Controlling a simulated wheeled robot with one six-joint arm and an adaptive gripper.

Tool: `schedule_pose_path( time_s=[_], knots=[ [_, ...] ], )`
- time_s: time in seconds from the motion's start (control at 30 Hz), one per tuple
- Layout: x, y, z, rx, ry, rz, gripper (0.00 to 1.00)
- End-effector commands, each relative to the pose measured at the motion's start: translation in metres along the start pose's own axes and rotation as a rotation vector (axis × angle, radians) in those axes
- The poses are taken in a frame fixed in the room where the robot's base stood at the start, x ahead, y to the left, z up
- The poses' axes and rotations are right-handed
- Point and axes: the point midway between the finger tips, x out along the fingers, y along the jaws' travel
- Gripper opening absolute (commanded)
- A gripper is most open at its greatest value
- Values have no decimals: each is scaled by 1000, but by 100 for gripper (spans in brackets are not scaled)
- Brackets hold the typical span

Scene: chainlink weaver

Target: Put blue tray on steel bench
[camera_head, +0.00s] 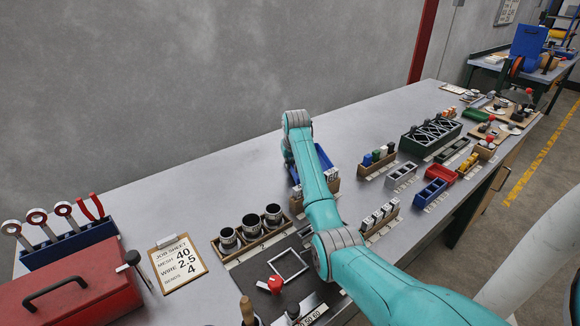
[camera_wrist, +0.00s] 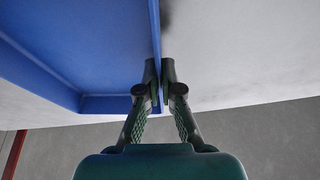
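The blue tray (camera_head: 324,158) is partly hidden behind my arm in the head view, at the rear middle of the grey steel bench (camera_head: 225,180). In the wrist view, a straight blue wall of the tray (camera_wrist: 156,28) runs between the two fingers of my gripper (camera_wrist: 160,75). The fingers are close together on either side of this wall and appear to pinch it. The head view hides the fingertips behind the arm. I cannot tell whether the tray rests on the bench or is slightly above it.
A wooden rack with dark cups (camera_head: 251,236), a job sheet clipboard (camera_head: 178,262) and a red toolbox (camera_head: 75,300) stand to the left. A dark green crate (camera_head: 430,137) and small blue (camera_head: 430,193) and red bins (camera_head: 441,174) stand right. Bare bench lies left of the tray.

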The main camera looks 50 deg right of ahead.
Motion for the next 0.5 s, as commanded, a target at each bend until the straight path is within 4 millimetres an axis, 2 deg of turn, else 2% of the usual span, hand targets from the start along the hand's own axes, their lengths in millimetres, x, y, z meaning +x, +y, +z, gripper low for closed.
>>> schedule_pose_path(
  time_s=[0.1, 0.47, 0.5],
  knots=[
    [11, 0, 5, 0, 0, 0, 0],
    [14, 0, 6, 0, 1, 0, 0],
    [14, 0, 6, 0, 1, 0, 11]
  ],
)
